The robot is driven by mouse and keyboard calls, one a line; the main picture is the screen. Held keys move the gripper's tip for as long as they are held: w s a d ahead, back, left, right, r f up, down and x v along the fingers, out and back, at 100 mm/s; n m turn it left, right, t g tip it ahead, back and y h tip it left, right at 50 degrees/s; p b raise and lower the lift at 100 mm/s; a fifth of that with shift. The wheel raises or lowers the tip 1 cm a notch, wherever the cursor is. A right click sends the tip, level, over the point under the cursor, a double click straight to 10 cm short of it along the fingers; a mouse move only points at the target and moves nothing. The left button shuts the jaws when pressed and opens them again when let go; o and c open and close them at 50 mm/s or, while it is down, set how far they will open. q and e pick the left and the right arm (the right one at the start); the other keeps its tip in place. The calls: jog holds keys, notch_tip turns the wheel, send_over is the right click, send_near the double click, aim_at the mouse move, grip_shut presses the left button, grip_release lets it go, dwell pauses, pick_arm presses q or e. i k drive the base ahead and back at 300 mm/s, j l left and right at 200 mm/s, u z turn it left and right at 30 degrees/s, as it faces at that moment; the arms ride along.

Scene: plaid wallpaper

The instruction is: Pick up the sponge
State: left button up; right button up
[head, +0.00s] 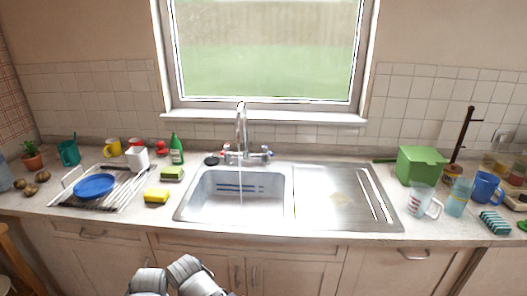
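A yellow sponge (157,197) with a dark edge lies on the counter to the left of the sink, near the dish rack's right side. A second sponge-like block (172,173), dark green over yellow, lies just behind it. Both are apart from any part of me. Grey rounded parts of my own arms show at the bottom, left of centre, in front of the cabinets. No gripper fingertips can be made out.
The steel sink (185,210) has a running tap (241,130). The dish rack (65,200) holds a blue plate (94,186). A green bottle (176,149) stands behind the sponges. The drainboard (335,195) is mostly clear. Cups and a green box (421,166) stand at right.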

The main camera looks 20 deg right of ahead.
aim_at(156, 196)
jog(key=z, duration=0.5)
jog(key=i+j+z, duration=0.1)
jog(key=j+z, duration=0.95)
jog(key=j, duration=1.55)
